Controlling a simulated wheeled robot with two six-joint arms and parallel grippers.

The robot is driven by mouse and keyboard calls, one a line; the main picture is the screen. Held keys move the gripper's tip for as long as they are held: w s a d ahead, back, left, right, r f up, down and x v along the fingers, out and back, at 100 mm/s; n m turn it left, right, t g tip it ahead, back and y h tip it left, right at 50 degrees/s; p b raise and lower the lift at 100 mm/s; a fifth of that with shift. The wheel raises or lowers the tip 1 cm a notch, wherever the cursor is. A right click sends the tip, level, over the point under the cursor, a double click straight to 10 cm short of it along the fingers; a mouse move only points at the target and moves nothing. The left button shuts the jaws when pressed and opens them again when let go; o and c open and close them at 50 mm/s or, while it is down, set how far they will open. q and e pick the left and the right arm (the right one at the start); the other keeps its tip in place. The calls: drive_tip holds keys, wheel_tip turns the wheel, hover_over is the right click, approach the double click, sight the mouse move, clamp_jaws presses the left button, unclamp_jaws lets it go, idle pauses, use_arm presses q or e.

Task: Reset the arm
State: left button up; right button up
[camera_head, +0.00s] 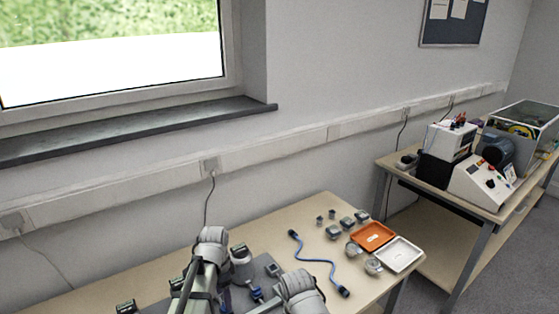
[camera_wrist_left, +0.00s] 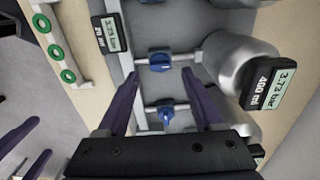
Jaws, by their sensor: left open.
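My left gripper (camera_wrist_left: 158,76) is open and empty in the left wrist view, its two purple fingers spread. It is above a grey panel with a blue valve knob (camera_wrist_left: 160,62) just beyond the fingertips and a second blue knob (camera_wrist_left: 166,112) showing between the fingers. I cannot tell whether the fingers touch anything. In the head view, my arms cover the lower middle and largely hide the grippers. Two separate purple fingertips at the left edge of the wrist view look like my right gripper (camera_wrist_left: 44,137), open with nothing between them.
A metal cylinder (camera_wrist_left: 232,62) with a pressure display (camera_wrist_left: 270,86) stands close right of the fingers. Green rings (camera_wrist_left: 54,50) sit on a rack. A blue cable (camera_head: 318,262), an orange tray (camera_head: 372,228) and a white tray (camera_head: 414,254) lie on the table's right side.

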use_arm(q)
wheel_tip(320, 180, down, 4)
drive_tip(key=b, duration=0.3)
drive_tip(key=shift+f, duration=0.15)
drive_tip(key=shift+r+n, duration=0.35)
drive_tip(key=shift+n, duration=0.05)
drive_tip(key=n, duration=0.6)
drive_tip(key=shift+n, duration=0.4)
drive_tip(key=n, duration=0.9)
drive_tip(key=shift+n, duration=0.4)
